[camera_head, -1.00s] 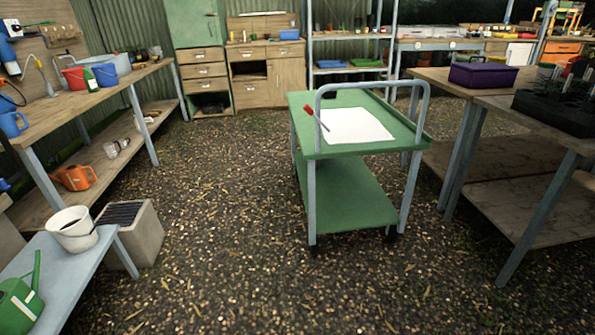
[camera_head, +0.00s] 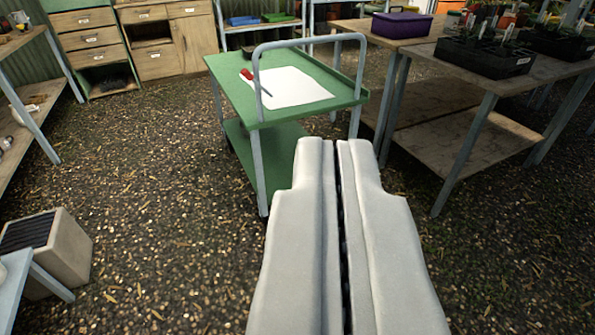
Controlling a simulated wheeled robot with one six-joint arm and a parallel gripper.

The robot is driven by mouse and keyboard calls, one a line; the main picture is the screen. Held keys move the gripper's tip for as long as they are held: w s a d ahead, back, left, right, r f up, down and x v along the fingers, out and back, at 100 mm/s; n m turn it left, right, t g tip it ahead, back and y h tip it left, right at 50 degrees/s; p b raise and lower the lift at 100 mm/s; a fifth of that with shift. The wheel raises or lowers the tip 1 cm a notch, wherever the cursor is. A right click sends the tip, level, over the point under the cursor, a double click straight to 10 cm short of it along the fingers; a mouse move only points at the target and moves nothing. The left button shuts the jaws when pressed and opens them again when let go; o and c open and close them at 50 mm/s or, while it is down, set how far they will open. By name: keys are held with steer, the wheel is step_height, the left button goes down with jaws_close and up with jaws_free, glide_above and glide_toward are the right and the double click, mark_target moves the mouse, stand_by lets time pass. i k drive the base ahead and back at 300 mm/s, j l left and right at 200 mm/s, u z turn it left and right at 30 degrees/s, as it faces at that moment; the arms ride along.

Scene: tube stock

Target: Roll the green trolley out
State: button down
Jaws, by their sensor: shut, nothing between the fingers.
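The green trolley (camera_head: 225,84) stands upright on the gravel floor in the upper middle of the view. It has a green top, a lower green shelf (camera_head: 277,148), grey legs and a grey push handle (camera_head: 257,75) arching over its near end. A white sheet (camera_head: 297,88) and a red-handled tool (camera_head: 249,76) lie on its top. My gripper (camera_head: 336,142) is in the lower middle, its two grey fingers side by side, shut and empty. In the picture it overlaps the trolley's near side and hides part of the lower shelf; it does not hold the handle.
Benches stand close on the trolley's right, with a purple crate (camera_head: 402,24) and black plant trays (camera_head: 475,54). A beige box (camera_head: 62,250) stands on the floor at lower left. Wooden drawers (camera_head: 95,38) stand at the back. Gravel is open left of the trolley.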

mark_target(267, 157)
steer(key=i+l+z, duration=0.15)
steer(key=i+l, duration=0.65)
steer(key=l, duration=0.1)
